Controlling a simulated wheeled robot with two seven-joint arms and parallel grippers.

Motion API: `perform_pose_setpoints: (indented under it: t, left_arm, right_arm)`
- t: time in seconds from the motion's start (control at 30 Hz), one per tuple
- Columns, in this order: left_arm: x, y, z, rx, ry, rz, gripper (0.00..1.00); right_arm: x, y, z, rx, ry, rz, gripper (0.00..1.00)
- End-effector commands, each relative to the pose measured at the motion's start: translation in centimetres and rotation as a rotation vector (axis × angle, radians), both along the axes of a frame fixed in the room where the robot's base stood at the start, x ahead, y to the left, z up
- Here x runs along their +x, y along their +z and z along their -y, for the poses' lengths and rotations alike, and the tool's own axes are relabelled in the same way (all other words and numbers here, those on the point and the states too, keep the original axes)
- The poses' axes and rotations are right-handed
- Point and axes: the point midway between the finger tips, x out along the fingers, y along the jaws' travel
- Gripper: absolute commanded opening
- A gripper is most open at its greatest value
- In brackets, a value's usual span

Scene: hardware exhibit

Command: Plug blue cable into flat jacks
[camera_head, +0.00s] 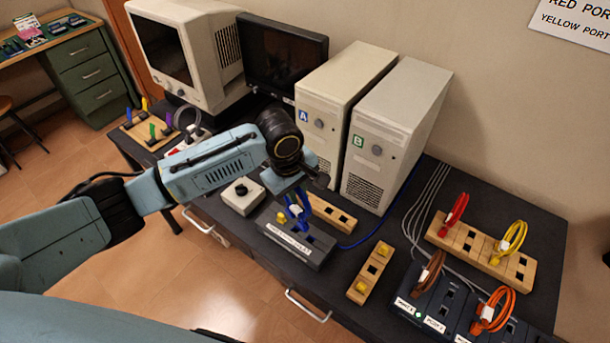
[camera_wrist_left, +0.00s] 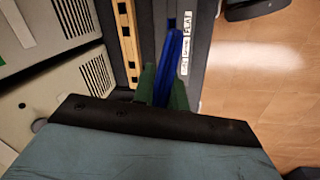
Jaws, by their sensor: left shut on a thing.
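My left gripper (camera_head: 292,192) is shut on the blue cable (camera_head: 303,209) and holds it upright over the dark grey jack block (camera_head: 290,243). In the left wrist view, the green fingers (camera_wrist_left: 164,88) pinch the blue cable (camera_wrist_left: 173,50). The grey jack block (camera_wrist_left: 200,38) there carries a white label that reads "FLAT" in part. The cable hangs at the block's top face. I cannot tell whether its plug end is in a jack or just above it, since the gripper and cable hide that spot. My right gripper is not in view.
A wooden port block (camera_head: 333,212) sits right behind the grey block. Computer towers A (camera_head: 330,100) and B (camera_head: 394,130) stand behind. A small wooden block (camera_head: 370,272), a panel with orange and brown cables (camera_head: 450,310) and a red-yellow cable block (camera_head: 480,244) are to the right.

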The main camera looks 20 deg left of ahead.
Motion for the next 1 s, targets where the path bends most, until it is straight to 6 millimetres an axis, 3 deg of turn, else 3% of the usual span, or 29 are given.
perform_pose_setpoints:
  t: [0.03, 0.1, 0.33, 1.0]
  left_arm:
    - [-0.1, 0.5, 0.5, 0.002, 0.058, -0.002, 0.00]
    - [-0.1, 0.2, 1.0, 0.002, 0.132, 0.004, 0.00]
    - [-0.1, -0.7, 1.7, 0.006, 0.249, 0.017, 0.00]
    - [-0.1, -3.8, 1.7, 0.005, 0.253, 0.019, 0.00]
  right_arm:
    - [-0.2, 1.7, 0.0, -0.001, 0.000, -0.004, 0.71]
    - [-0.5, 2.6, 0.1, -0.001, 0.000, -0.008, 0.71]
    - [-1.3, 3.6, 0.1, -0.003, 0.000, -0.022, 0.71]
    - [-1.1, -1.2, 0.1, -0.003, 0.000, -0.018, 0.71]
